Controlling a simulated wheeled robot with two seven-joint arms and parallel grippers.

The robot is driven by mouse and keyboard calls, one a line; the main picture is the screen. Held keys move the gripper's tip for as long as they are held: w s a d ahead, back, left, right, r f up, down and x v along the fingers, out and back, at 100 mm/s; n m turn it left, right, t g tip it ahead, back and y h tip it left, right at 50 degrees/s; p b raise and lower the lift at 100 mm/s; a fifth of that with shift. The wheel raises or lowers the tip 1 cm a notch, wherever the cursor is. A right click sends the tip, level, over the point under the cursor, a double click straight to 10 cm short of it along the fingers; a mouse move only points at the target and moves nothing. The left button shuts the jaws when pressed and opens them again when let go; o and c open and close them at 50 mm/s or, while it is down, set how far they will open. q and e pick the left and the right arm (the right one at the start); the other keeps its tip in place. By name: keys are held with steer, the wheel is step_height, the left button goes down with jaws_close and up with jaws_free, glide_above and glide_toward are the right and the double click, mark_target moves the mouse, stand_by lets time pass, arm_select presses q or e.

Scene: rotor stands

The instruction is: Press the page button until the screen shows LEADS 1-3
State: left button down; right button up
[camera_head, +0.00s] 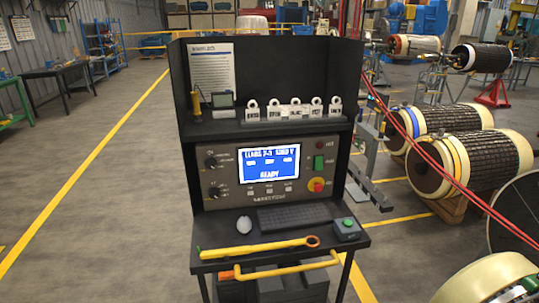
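The test console (325,150) stands upright in the middle of the view. Its lit blue screen (268,164) has a top line that looks like "LEADS" and a pair of numbers ending in 3; the first digit is too blurred to read surely. "READY" shows at the bottom. A row of small buttons (268,190) lies under the screen, their labels too small to read, so I cannot tell which is the page button. Knobs (213,162) sit left of the screen; a green button (319,162) and a red-and-yellow stop button (316,185) sit right. Neither gripper is in view.
A yellow handle (285,269) runs along the front. Rotors (480,160) and red cables (440,150) crowd the right. Floor at left is clear.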

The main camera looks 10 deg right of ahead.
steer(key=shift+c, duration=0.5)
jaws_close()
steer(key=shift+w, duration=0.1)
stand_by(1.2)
